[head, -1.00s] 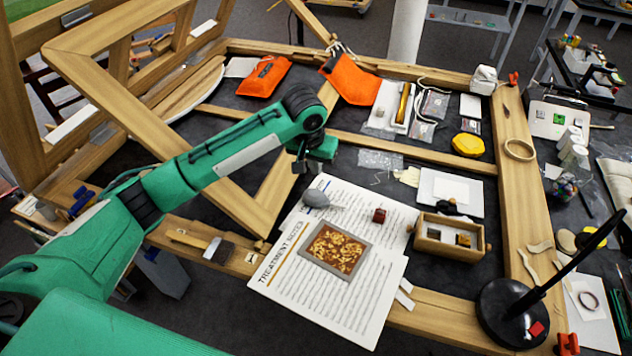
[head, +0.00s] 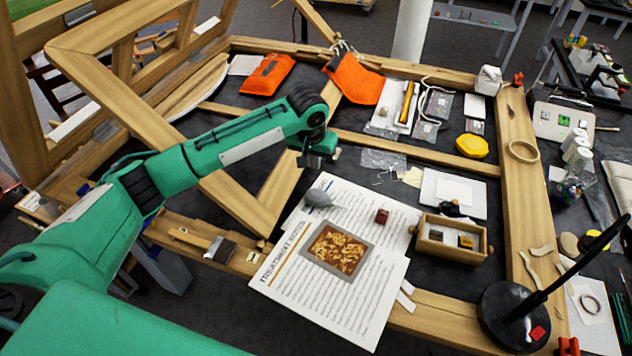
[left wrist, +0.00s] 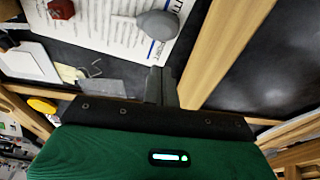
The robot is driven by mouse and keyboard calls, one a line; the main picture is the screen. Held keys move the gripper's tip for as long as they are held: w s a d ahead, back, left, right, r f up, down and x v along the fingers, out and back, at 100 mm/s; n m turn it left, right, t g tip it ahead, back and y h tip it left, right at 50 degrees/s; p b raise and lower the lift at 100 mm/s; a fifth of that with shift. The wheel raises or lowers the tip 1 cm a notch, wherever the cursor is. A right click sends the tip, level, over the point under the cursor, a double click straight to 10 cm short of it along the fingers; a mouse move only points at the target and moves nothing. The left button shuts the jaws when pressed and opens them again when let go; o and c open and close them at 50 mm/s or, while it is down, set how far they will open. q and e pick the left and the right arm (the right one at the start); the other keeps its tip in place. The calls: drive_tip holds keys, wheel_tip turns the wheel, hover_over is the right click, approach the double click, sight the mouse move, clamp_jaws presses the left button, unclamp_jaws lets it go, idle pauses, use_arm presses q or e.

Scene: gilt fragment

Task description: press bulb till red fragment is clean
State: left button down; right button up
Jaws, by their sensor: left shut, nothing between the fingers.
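The grey bulb (head: 319,198) lies on the treatment notes sheet (head: 290,297), its thin nozzle pointing right toward a small dark red block (head: 382,216). The block sits apart from the nozzle tip. Whether dust lies on it is too small to tell. The left wrist view also shows the bulb (left wrist: 158,24) and the red block (left wrist: 60,9). A framed brown and gold panel (head: 338,248) lies on the sheet nearer me. My left gripper (head: 304,163) is shut and empty, above and beyond the bulb, apart from it; its fingers show in the wrist view (left wrist: 162,88). My right gripper is out of view.
A wooden box (head: 452,238) with small pieces stands right of the sheet. A black lamp base (head: 514,314) stands at the right front. A wooden frame (head: 225,185) slants up at the left. Orange pouches (head: 353,86) and a yellow item (head: 472,146) lie farther back.

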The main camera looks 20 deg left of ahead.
sight(317, 190)
use_arm(q)
drive_tip(key=p+x, duration=0.1)
drive_tip(key=x, duration=0.4)
drive_tip(key=s+p+x, duration=0.1)
drive_tip(key=x, duration=0.2)
drive_tip(key=shift+f+p, duration=0.35)
drive_tip(key=shift+f, duration=0.15)
drive_tip(key=shift+s+f, duration=0.15)
drive_tip(key=shift+f, duration=0.25)
drive_tip(key=shift+f, duration=0.1)
